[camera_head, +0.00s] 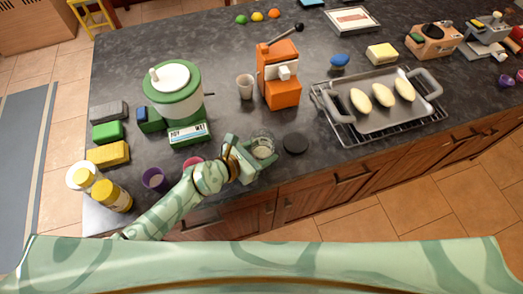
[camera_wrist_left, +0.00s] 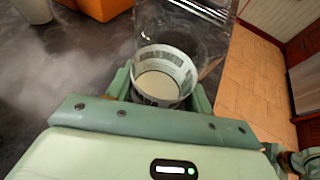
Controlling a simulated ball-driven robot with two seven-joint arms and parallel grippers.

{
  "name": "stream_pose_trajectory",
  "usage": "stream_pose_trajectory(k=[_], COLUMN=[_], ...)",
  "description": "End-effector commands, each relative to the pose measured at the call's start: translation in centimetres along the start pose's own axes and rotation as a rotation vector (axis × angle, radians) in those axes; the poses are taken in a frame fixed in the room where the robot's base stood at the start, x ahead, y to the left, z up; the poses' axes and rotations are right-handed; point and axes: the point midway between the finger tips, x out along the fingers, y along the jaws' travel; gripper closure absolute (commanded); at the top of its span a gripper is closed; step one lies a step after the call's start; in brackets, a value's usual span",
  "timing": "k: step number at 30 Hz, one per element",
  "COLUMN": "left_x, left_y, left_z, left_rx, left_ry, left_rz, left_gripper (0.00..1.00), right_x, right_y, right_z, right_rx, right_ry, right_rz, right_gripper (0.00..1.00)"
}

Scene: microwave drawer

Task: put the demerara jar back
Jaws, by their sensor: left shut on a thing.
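A clear glass jar (camera_head: 264,146) with a printed label and pale contents is at the counter's front edge in the head view. It also shows in the left wrist view (camera_wrist_left: 168,77), with its open mouth facing the camera. The label is too small to read, so I cannot confirm that it is the demerara jar. My left gripper (camera_head: 256,150) is shut on this jar, with a finger on either side of it in the left wrist view (camera_wrist_left: 160,88). I cannot tell if the jar touches the counter. My right gripper is not in view.
A black round lid (camera_head: 295,144) lies right of the jar. An orange machine (camera_head: 279,80) and grey cup (camera_head: 245,86) stand behind. A green-white drum (camera_head: 174,92), a purple cup (camera_head: 154,179) and yellow-lidded jars (camera_head: 112,196) stand left. A tray (camera_head: 385,107) is right.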

Motion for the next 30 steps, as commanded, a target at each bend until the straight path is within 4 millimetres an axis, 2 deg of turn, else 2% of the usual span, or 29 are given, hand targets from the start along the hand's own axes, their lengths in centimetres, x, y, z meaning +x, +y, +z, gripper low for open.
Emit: stream_pose_trajectory(k=[2,3,5,14,17,24,30], left_x=[0.1,0.1,0.1,0.0,-0.8,-6.2,-10.2], left_y=[0.0,0.0,0.0,0.0,0.0,-0.1,-0.1], left_z=[-0.3,-0.3,-0.3,-0.1,0.1,0.1,0.0], left_rx=[-0.001,-0.001,-0.001,0.0,0.0,0.002,0.001], left_ry=[0.0,0.001,0.0,0.0,0.002,0.003,0.003], left_rz=[0.0,0.0,0.0,0.0,0.0,-0.001,-0.001], left_gripper=[0.78,0.43,0.26,0.26,0.26,0.26,0.26], right_x=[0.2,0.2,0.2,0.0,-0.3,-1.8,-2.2], right_y=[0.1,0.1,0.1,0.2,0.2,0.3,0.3], right_z=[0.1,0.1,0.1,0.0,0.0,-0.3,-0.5], right_rx=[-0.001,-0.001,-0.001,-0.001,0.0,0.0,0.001], right_ry=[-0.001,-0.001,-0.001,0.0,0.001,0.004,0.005], right_rz=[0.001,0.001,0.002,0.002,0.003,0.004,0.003], right_gripper=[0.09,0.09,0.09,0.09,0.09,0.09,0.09])
